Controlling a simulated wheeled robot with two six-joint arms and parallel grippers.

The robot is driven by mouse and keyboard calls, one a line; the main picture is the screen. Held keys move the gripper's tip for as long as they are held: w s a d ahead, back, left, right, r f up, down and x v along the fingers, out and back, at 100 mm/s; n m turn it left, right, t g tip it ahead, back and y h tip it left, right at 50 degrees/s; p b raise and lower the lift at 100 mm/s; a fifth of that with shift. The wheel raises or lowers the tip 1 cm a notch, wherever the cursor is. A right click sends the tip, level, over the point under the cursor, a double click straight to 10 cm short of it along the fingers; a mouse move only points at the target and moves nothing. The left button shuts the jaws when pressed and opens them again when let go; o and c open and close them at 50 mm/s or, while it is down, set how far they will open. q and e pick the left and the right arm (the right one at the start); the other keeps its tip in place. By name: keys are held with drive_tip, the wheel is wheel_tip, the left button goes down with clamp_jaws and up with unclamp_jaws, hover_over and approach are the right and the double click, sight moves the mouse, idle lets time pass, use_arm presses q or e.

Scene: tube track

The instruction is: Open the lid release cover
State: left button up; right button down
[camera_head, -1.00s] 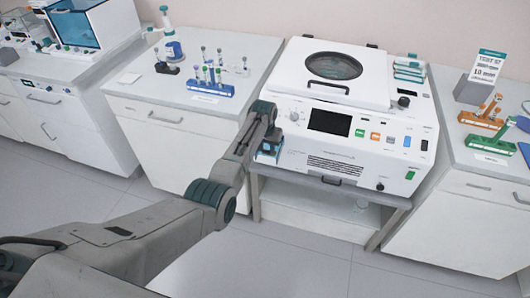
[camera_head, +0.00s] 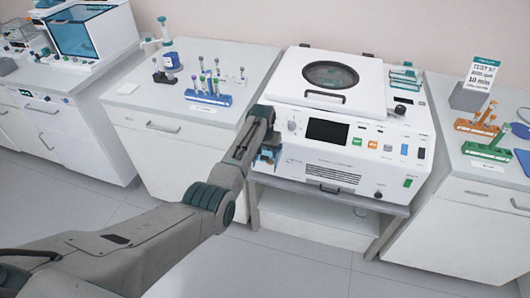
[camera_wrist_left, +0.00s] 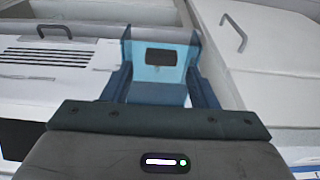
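The white benchtop machine (camera_head: 350,155) stands in the middle of the head view, its round-windowed lid (camera_head: 330,78) down. My left gripper (camera_head: 266,162) is at the lower left of its front panel. In the left wrist view its two dark blue fingers (camera_wrist_left: 160,88) are apart. A light blue piece (camera_wrist_left: 160,72) with a dark rectangular opening shows between them. It looks like the lid release cover, but I cannot tell whether the fingers touch it or how far it is raised. My arm hides part of that corner in the head view. My right gripper is out of view.
The vent slots (camera_wrist_left: 45,57) lie left of the gripper in the wrist view. A counter with a blue tube rack (camera_head: 207,98) stands left of the machine. Another counter with orange (camera_head: 476,127) and green (camera_head: 486,151) racks is at right. The floor in front is clear.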

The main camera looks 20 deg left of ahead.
use_arm(q)
drive_tip(key=shift+f, duration=0.2)
drive_tip(key=shift+s, duration=0.1)
wheel_tip(320, 180, up, 11)
drive_tip(key=s+b, duration=0.1)
drive_tip(key=b, duration=0.1)
drive_tip(key=shift+s+f, duration=0.15)
drive_tip(key=shift+s, duration=0.2)
